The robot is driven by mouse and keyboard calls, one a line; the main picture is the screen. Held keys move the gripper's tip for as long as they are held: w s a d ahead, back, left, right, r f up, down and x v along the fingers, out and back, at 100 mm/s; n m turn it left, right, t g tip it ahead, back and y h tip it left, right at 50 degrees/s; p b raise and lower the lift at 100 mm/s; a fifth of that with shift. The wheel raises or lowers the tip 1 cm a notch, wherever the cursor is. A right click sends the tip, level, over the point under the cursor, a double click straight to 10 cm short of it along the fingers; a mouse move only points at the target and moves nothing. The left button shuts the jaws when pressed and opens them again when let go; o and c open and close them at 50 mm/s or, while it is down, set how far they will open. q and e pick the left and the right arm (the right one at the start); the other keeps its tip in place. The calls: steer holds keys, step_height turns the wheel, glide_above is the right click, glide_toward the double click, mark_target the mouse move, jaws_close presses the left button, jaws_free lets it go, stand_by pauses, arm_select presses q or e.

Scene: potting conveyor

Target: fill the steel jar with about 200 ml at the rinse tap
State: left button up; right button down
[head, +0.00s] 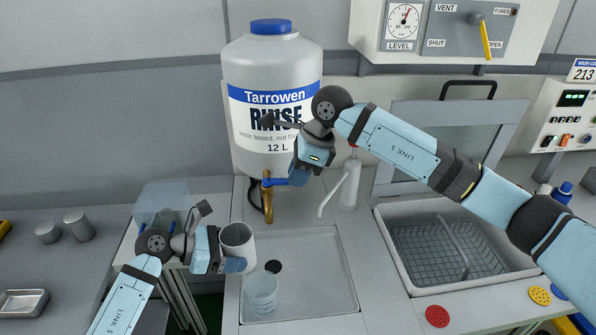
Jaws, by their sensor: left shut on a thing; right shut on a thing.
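The steel jar (238,237) is a grey cylinder with its open mouth facing up toward the camera. My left gripper (234,264) is shut on it and holds it above the left side of the shallow basin. The brass rinse tap (267,203) comes from the foot of the Tarrowen rinse tank (271,100). In the picture the jar is lower and left of the tap's spout. My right gripper (294,181) is shut on the tap's blue lever (274,182). I see no stream at the spout. The jar's inside and any liquid level cannot be made out.
A clear beaker (262,292) stands in the shallow basin (325,275), near a dark drain. A white wash bottle (349,185) stands right of the tap. A sink with a wire basket (430,250) lies further right. Two grey cylinders (79,225) stand at left.

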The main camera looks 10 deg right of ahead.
steer(key=s+a+m+t+h, duration=0.3)
steer(key=s+a+m+t, duration=0.1)
steer(key=m, duration=0.9)
steer(key=shift+s+a, duration=0.25)
steer(key=shift+s, duration=0.55)
steer(key=c, duration=1.1)
jaws_free()
steer(key=v, duration=1.2)
steer(key=shift+r, duration=0.1)
